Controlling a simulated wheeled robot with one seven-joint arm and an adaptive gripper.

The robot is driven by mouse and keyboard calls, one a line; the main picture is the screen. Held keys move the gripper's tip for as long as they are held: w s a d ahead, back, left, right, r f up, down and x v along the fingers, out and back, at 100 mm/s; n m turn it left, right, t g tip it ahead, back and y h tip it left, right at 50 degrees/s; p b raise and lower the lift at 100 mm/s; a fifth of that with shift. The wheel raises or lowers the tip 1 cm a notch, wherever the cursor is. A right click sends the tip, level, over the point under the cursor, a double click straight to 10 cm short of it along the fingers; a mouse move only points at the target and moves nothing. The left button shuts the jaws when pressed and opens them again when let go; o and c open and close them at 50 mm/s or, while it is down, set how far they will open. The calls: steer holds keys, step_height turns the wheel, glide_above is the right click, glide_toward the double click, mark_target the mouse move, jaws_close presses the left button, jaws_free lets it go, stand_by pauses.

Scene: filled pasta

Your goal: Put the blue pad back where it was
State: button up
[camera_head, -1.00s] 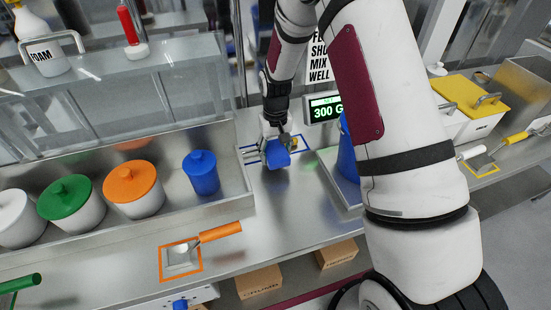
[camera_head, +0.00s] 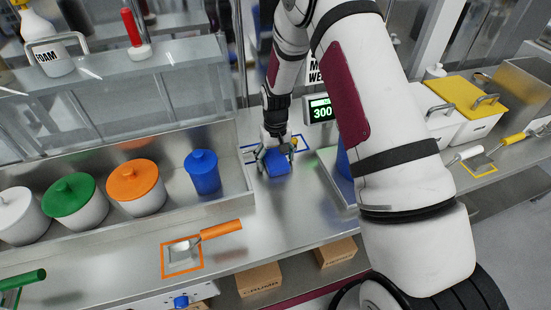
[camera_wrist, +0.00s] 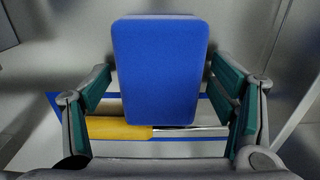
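The blue pad (camera_head: 274,168) is at the back of the steel counter, close to the blue outline (camera_head: 303,150). In the wrist view, the pad (camera_wrist: 158,75) is a rounded block between my fingers. My gripper (camera_head: 277,152) points down over it. In the wrist view, the teal-lined fingers of my gripper (camera_wrist: 160,68) are spread on either side, with slim gaps seeming to show beside the pad. A tool with a yellow handle (camera_wrist: 118,128) and metal shaft lies beyond the pad, partly covered by it, across the blue outline (camera_wrist: 55,100).
A steel trough (camera_head: 240,180) with lidded pots, including a blue one (camera_head: 203,172), stands left. A display (camera_head: 321,109) and a blue container (camera_head: 344,160) stand right. An orange-handled scoop (camera_head: 215,232) lies in front. Counter between is clear.

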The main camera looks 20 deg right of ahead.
steer(key=shift+r, duration=0.1)
step_height(320, 180, up, 12)
steer(key=b, duration=0.2)
step_height(320, 180, up, 9)
steer(key=t, duration=0.1)
glide_above(276, 158)
steer(key=s, duration=0.3)
steer(key=s+r+t, duration=0.2)
steer(key=s+r, duration=0.5)
steer(key=r, duration=0.2)
steer(key=s+r+t, duration=0.1)
steer(key=s+r, duration=0.2)
steer(key=s, duration=0.6)
steer(key=s+r+t, duration=0.1)
steer(key=s+r, duration=0.3)
steer(key=s, duration=0.5)
steer(key=shift+t, duration=0.3)
steer(key=shift+w+f, duration=0.2)
steer(key=shift+w, duration=0.1)
